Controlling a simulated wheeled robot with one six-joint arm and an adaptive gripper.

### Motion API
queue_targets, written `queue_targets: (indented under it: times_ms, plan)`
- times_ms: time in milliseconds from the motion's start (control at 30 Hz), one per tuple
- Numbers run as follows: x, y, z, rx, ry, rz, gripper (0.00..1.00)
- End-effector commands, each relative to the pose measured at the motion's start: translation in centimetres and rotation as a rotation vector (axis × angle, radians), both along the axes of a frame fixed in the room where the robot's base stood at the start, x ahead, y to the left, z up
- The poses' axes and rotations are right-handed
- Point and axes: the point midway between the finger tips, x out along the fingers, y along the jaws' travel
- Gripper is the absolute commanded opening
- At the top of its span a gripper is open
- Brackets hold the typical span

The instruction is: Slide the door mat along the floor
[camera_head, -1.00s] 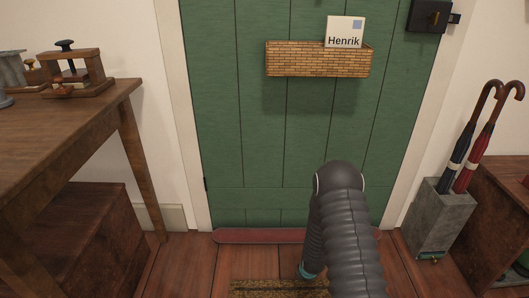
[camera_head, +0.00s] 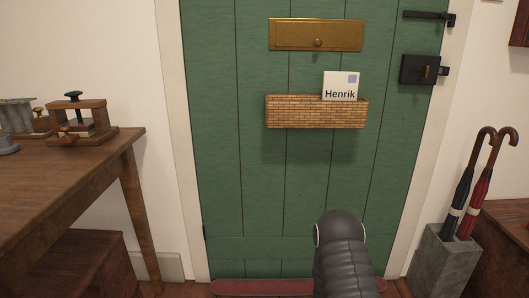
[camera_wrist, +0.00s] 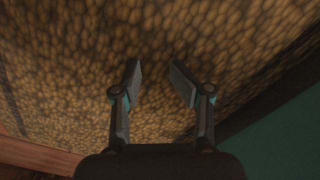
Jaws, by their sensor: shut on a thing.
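The door mat (camera_wrist: 80,75) fills most of the wrist view as a coarse, brown-gold woven surface. My gripper (camera_wrist: 154,75) shows in the wrist view with its two fingers a little apart, shut on the mat. The grip spot itself is dark and hard to make out. In the head view the mat and the gripper are out of sight below the frame; only my dark arm shows, in front of the door's lower part.
A green door (camera_head: 270,190) stands ahead, with a basket (camera_head: 316,113) holding a "Henrik" card (camera_head: 340,87). A red strip (camera_head: 260,287) lies at its foot. A wooden table (camera_head: 70,165) stands left. A grey umbrella stand (camera_head: 443,262) stands right.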

Motion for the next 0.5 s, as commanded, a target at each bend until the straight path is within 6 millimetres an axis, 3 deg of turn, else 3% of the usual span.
queue_targets:
  times_ms: [33, 500]
  plan:
    - [-0.8, -0.1, 0.3, -0.001, 0.019, -0.004, 0.00]
    - [0.3, -0.1, 3.8, 0.000, 0.007, -0.004, 0.00]
